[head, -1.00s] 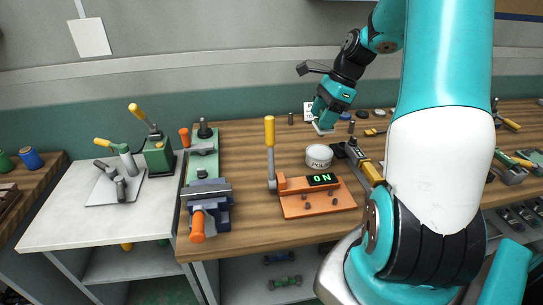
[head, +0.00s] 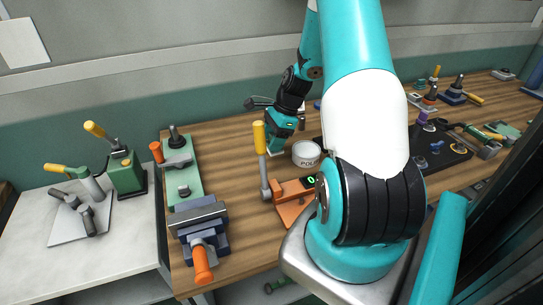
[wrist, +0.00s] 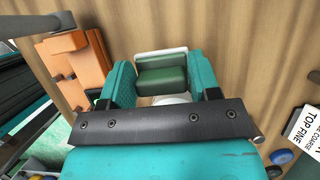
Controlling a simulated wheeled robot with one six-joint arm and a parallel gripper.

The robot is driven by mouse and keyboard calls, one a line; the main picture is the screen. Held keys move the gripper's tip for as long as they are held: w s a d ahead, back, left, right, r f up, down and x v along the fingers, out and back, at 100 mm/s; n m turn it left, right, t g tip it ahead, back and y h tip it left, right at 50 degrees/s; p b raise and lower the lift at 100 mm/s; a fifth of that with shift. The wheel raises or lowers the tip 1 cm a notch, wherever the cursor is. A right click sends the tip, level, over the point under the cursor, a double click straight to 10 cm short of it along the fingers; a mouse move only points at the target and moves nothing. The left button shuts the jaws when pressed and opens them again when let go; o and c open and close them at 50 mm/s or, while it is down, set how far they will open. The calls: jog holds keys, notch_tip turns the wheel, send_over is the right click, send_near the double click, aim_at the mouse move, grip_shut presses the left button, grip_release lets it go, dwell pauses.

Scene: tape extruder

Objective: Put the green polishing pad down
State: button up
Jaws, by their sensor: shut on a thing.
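The green polishing pad (wrist: 162,76), a green block with a pale edge, sits between the two teal fingers of my gripper (wrist: 163,84) in the wrist view. My gripper is shut on it. Bare wooden tabletop shows around the pad; I cannot tell how far above the wood it is. In the head view my gripper (head: 277,146) is over the workbench, between the yellow-handled lever and the white tin (head: 306,153). There the pad is mostly hidden by the gripper.
The orange lever fixture (head: 292,205) with its yellow handle (head: 259,137) stands close by. A blue vise (head: 200,220) is at the bench's left edge. A dark mat (head: 455,151) with tools lies right. A printed card (wrist: 302,130) shows in the wrist view.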

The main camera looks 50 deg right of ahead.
jog(key=shift+f+p, duration=0.4)
jog(key=shift+f, duration=3.15)
jog(key=shift+f, duration=0.2)
jog(key=o, duration=0.9)
jog(key=shift+r, duration=0.2)
jog(key=b+v, duration=0.2)
jog(key=v, duration=1)
jog(key=shift+a, duration=0.1)
